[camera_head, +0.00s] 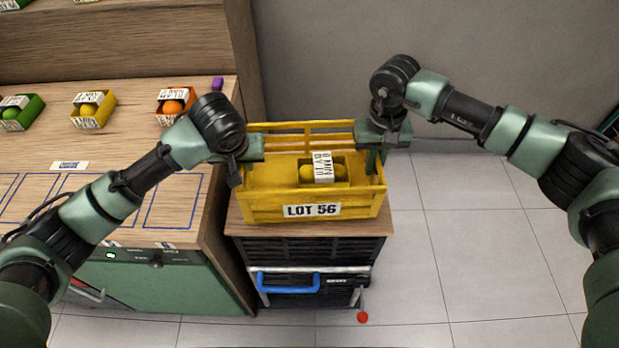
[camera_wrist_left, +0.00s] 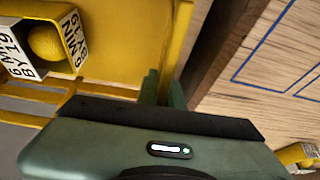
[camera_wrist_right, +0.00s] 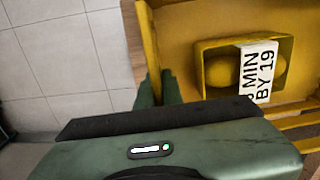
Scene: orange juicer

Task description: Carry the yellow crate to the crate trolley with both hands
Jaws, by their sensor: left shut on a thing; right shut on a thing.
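The yellow crate (camera_head: 263,207) with a "LOT 56" label is upright over the wooden top of a dark trolley-like stand (camera_head: 310,248); I cannot tell whether it rests on it or is just above. Inside it is a small yellow box (camera_head: 341,172) with yellow fruit and a white label. My left gripper (camera_head: 243,165) is shut on the crate's left wall, which also shows in the left wrist view (camera_wrist_left: 178,40). My right gripper (camera_head: 378,152) is shut on the crate's right wall, seen in the right wrist view (camera_wrist_right: 150,40). The fingertips are partly hidden.
A wooden counter (camera_head: 110,180) with blue outlined areas stands at the left, close beside the crate. Small boxes of fruit, one orange (camera_head: 176,104), stand along its back. A grey wall (camera_head: 330,60) is behind. Tiled floor (camera_head: 470,240) at the right is clear. A blue handle (camera_head: 288,284) fronts the stand.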

